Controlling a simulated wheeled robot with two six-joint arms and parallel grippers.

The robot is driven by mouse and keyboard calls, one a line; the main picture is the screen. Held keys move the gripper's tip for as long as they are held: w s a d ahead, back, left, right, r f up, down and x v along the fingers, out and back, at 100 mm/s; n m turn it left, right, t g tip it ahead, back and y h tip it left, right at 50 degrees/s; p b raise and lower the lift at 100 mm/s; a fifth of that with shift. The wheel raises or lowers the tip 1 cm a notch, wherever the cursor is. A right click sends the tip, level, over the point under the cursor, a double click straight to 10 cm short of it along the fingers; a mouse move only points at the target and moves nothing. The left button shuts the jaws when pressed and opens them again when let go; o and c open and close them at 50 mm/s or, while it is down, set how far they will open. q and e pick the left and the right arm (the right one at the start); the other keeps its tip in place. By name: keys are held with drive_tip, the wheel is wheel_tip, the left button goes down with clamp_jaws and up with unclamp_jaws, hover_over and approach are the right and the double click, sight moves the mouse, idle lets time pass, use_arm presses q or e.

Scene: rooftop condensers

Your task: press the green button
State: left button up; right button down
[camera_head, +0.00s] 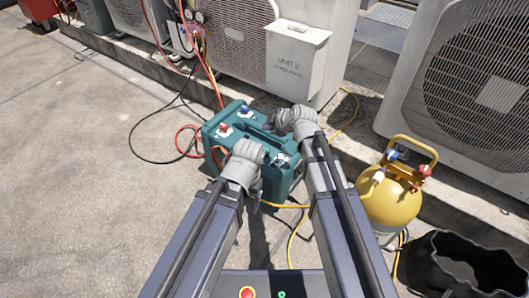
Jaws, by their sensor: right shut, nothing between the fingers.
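A teal machine (212,137) with a carry handle stands on the concrete in the middle of the view. A red knob and a blue knob show on its top left. I see no green button on its visible faces; my arms cover part of its top and front. My right gripper (272,126) is over the machine's top right, shut and empty, pointing left; I cannot tell whether it touches. My left gripper is mostly hidden behind its own wrist, in front of the machine, and its fingers cannot be made out.
A yellow gas cylinder (391,203) and a black open bag (462,265) stand at the right. Condenser units (240,40) line the back, one with a grey box (297,62) marked "UNIT 2". Hoses and cables lie around the machine. The concrete at left (80,180) is clear.

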sight(267, 151)
drive_tip(key=shift+f, duration=0.1)
wheel_tip(267, 151, down, 9)
drive_tip(key=b, duration=0.9)
idle(1.8)
drive_tip(key=shift+f+b, duration=0.25)
drive_tip(key=shift+b, duration=0.1)
drive_tip(key=shift+r, duration=0.15)
drive_tip(key=shift+r+p, duration=0.35)
drive_tip(key=shift+p, duration=0.1)
idle(0.3)
